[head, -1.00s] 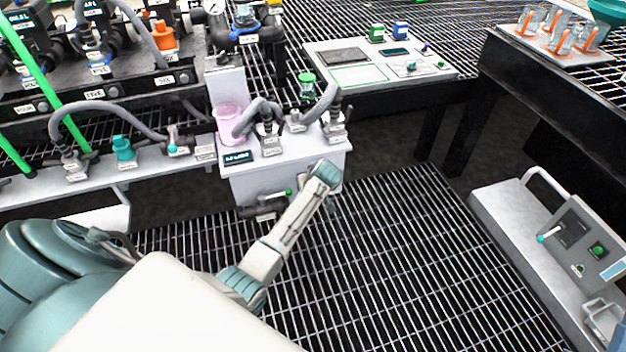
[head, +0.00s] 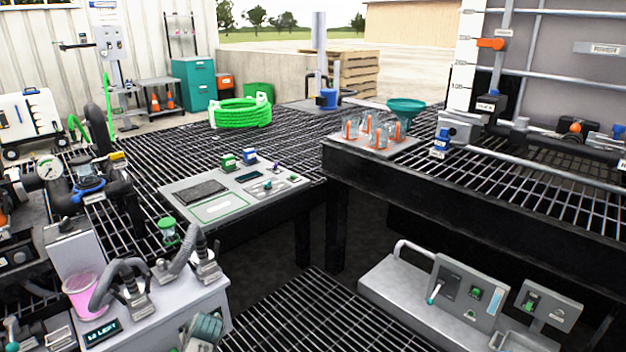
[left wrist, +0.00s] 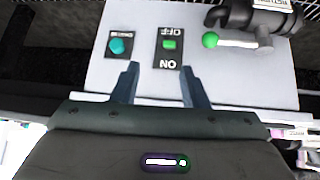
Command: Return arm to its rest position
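My left gripper (left wrist: 159,70) shows in the left wrist view with its two fingers apart and nothing between them. It faces the pale front of a box (left wrist: 140,18) that carries a teal button (left wrist: 118,46), a green ON/OFF switch (left wrist: 169,45) and a dark valve with a green-tipped handle (left wrist: 230,41). The fingers appear just short of this face; I cannot tell whether they touch it. In the head view only a teal-grey part of my arm shows at the bottom edge, beside the hose cabinet (head: 165,322). My right gripper is in neither view.
A pink cup (head: 84,296) and grey hoses (head: 122,270) stand on the cabinet. A grey floor unit (head: 385,285) stands right. Open grating floor lies between.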

